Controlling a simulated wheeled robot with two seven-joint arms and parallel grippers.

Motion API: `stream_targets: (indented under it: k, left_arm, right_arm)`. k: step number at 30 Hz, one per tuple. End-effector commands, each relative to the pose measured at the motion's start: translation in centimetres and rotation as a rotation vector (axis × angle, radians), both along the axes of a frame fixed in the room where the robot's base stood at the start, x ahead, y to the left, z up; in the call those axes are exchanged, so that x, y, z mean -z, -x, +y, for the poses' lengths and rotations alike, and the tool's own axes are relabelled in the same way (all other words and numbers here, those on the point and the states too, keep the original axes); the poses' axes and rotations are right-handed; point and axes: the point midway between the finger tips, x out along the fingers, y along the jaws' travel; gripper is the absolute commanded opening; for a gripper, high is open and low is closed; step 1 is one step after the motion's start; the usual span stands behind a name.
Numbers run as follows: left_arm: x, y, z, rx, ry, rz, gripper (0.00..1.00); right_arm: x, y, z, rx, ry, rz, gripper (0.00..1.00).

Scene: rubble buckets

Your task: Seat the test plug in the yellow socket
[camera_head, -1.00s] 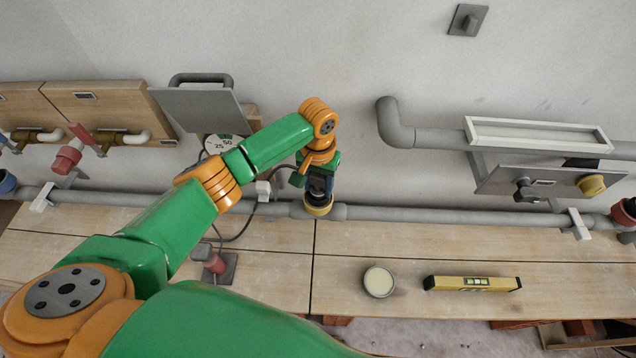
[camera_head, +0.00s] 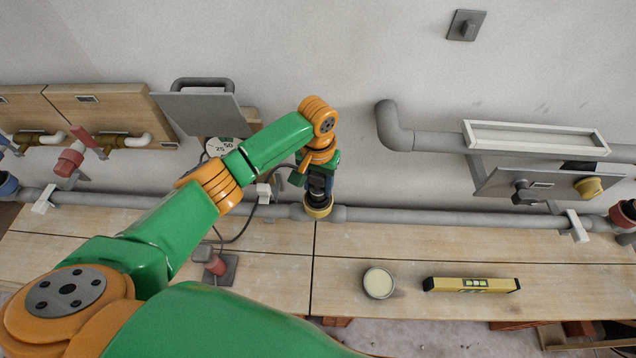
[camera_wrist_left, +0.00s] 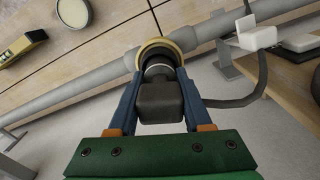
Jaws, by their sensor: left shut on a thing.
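The test plug (camera_wrist_left: 160,100) is a dark grey body with a cable running off to the right in the left wrist view. My left gripper (camera_head: 318,190) is shut on it, with a blue finger on either side (camera_wrist_left: 159,98). The yellow socket (camera_head: 318,211) sits on the grey pipe just beyond the plug, and its pale yellow ring also shows in the left wrist view (camera_wrist_left: 149,46). The plug's front lines up with the ring and appears at or inside its mouth; how deep it sits is hidden. My right gripper is not in view.
A grey pipe (camera_head: 420,215) runs along the wall above a wooden bench (camera_head: 560,245). A round tin (camera_head: 379,283) and a yellow spirit level (camera_head: 471,284) lie on the bench. A dial gauge (camera_head: 219,147) and red valves stand left. A panel with another yellow fitting (camera_head: 588,187) is right.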

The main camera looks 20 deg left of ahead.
Motion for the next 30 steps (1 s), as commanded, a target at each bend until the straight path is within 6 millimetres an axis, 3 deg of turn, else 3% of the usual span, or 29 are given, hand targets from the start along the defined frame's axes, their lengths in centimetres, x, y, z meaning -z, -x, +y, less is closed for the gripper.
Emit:
stream_targets:
  k: [8, 9, 12, 22, 30]
  left_arm:
    - [0.0, 0.0, 0.0, 0.001, 0.0, 0.0, 0.0]
    - [0.0, 0.0, 0.0, 0.001, 0.0, 0.0, 0.6]
    - [0.0, 0.0, 0.0, 0.001, 0.0, 0.0, 0.84]
    - [-0.5, -0.1, -0.1, 0.002, 0.002, -0.003, 0.84]
    - [-5.7, -0.1, -0.1, 0.002, 0.002, -0.004, 0.84]
  right_arm:
    - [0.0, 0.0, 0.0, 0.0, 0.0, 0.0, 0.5]
    - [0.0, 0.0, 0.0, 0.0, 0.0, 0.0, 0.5]
    - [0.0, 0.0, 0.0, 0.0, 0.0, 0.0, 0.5]
    - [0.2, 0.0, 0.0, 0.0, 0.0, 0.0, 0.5]
    - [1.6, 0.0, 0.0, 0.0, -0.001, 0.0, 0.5]
